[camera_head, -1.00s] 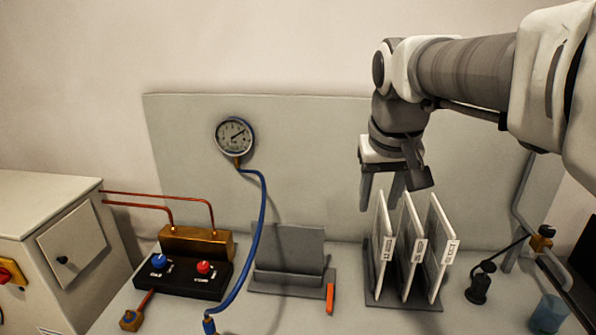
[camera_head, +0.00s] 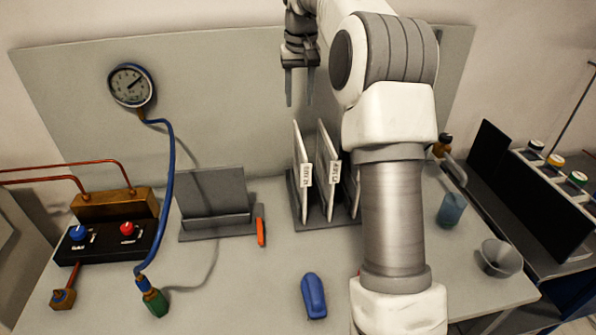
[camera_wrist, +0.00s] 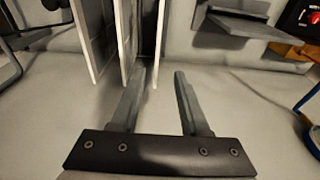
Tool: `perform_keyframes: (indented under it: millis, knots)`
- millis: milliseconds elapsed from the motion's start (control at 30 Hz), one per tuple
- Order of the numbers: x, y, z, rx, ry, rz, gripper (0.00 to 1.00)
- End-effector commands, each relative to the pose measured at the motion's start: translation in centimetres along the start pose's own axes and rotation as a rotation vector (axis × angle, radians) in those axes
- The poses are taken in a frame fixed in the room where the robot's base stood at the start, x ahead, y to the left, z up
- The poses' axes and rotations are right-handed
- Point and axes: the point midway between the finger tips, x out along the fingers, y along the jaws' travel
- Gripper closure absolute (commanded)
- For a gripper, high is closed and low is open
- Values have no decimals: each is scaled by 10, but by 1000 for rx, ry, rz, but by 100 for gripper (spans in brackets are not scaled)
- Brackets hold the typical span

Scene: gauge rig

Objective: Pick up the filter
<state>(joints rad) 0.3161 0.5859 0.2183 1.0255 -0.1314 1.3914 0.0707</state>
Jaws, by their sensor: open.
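The filters look like upright white panels with labelled edges in a grey rack (camera_head: 318,222). In the head view the left panel (camera_head: 303,172) and the middle panel (camera_head: 328,178) show, and my arm mostly hides the right one. My gripper (camera_head: 298,100) is open and empty, pointing down behind and above the left panel. In the wrist view the gripper (camera_wrist: 160,75) has its two fingers apart. The edge of one panel (camera_wrist: 160,40) appears in line with the gap between them, with other panels to the left. I cannot tell which panel is meant.
A grey holder (camera_head: 213,205) with an orange marker (camera_head: 261,230) stands left of the rack. A blue object (camera_head: 313,296) lies in front. A gauge (camera_head: 130,86) with a blue hose hangs on the backboard. A blue cup (camera_head: 451,210) and grey bowl (camera_head: 499,258) stand at the right.

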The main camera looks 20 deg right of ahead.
Motion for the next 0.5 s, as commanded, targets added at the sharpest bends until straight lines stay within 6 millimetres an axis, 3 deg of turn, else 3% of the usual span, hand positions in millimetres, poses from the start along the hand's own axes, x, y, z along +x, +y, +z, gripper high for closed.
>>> perform_keyframes:
  millis: [500]
  knots:
    - [101, 1, 0, 2, -5, -1, 55]
